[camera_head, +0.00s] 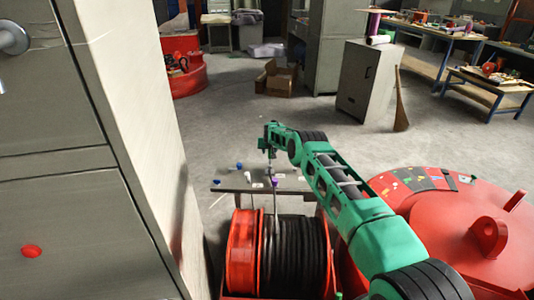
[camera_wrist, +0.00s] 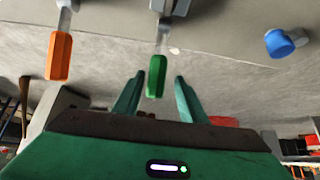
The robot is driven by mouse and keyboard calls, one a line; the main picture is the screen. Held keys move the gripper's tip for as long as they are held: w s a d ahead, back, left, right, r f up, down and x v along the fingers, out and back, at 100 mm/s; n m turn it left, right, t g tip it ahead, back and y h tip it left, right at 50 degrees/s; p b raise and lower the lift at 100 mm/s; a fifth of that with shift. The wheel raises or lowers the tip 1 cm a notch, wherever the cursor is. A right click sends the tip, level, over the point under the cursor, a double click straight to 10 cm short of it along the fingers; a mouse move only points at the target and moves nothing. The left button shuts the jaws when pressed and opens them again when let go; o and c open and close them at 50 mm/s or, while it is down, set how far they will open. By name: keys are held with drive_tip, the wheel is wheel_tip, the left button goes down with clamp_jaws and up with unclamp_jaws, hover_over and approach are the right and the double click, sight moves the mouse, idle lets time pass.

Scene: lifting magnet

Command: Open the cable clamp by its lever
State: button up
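My gripper (camera_wrist: 159,78) is open, its two green fingers apart. A lever with a green handle (camera_wrist: 156,75) shows between the fingertips in the wrist view, with a gap on each side; I cannot tell its depth relative to them. A lever with an orange handle (camera_wrist: 59,56) is to the left, outside the fingers. Both handles are on metal stems from grey mounts. In the head view my gripper (camera_head: 268,148) is above a small grey bench (camera_head: 232,187), too small there to show its fingers clearly. I cannot make out which part is the cable clamp.
A blue knob (camera_wrist: 280,43) is right of the fingers in the wrist view. A red reel (camera_head: 243,250) with black cable stands before the bench, near a purple-tipped upright rod (camera_head: 275,184). The red lifting magnet (camera_head: 460,235) is at right, a grey cabinet (camera_head: 80,200) at left. Open floor lies beyond.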

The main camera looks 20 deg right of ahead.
drive_tip(key=shift+r, duration=0.1)
drive_tip(key=shift+v, duration=1.25)
drive_tip(key=v, duration=0.8)
